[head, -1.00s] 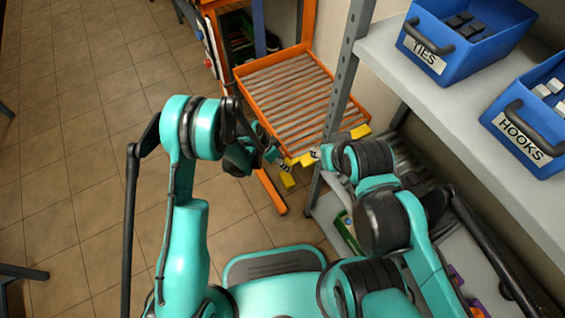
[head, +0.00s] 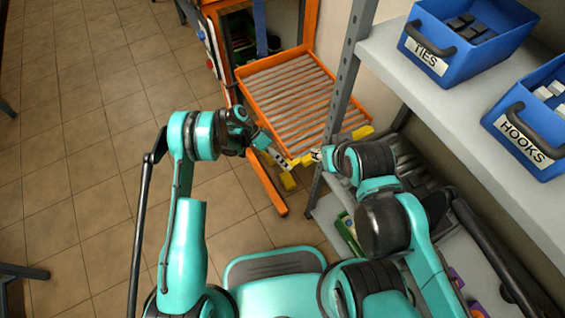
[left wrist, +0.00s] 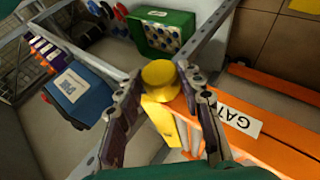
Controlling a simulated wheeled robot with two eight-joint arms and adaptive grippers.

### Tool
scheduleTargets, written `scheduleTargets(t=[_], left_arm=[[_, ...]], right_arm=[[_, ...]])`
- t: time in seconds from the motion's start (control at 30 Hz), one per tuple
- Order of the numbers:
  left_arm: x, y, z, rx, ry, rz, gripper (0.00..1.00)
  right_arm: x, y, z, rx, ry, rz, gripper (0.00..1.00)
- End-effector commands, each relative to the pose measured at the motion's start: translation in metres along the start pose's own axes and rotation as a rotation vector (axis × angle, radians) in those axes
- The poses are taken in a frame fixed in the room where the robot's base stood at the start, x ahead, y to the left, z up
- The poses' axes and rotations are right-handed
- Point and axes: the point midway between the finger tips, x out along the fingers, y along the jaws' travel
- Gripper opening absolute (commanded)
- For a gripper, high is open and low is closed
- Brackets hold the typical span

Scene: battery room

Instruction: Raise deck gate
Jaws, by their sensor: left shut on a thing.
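An orange deck (head: 243,92) with a ribbed roller bed stands ahead in the head view. A yellow bar, seemingly the gate (head: 361,132), shows at its near edge, partly hidden by my right arm. In the left wrist view, an orange rail carries a partly covered label starting "GAT" (left wrist: 238,120). My left gripper (head: 287,164) is at the near left corner of the deck. In the left wrist view its fingers (left wrist: 160,88) are shut on a round yellow knob (left wrist: 160,73).
A grey shelf (head: 440,90) at right holds a blue TIES bin (head: 462,35) and a blue HOOKS bin (head: 530,115). Its upright (head: 345,85) stands close beside the deck. A green bin (left wrist: 165,32) shows in the left wrist view. Tiled floor (head: 75,130) is clear at left.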

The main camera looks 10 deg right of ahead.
Motion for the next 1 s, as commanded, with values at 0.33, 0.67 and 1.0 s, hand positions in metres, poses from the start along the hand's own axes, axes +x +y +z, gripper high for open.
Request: scheduleTargets(t=[0.33, 0.67, 1.0], left_arm=[[-0.0001, -0.0011, -0.0001, -0.016, 0.001, 0.033, 0.08], [-0.0001, -0.0011, -0.0001, -0.016, 0.001, 0.032, 0.58], [-0.0032, -0.0009, -0.0002, -0.015, 0.001, 0.032, 0.58]], right_arm=[[0.0000, 0.0000, 0.0000, 0.000, 0.000, 0.000, 0.40], [0.0000, 0.0000, 0.0000, 0.000, 0.000, 0.000, 0.40], [0.0000, 0.0000, 0.0000, 0.000, 0.000, 0.000, 0.40]])
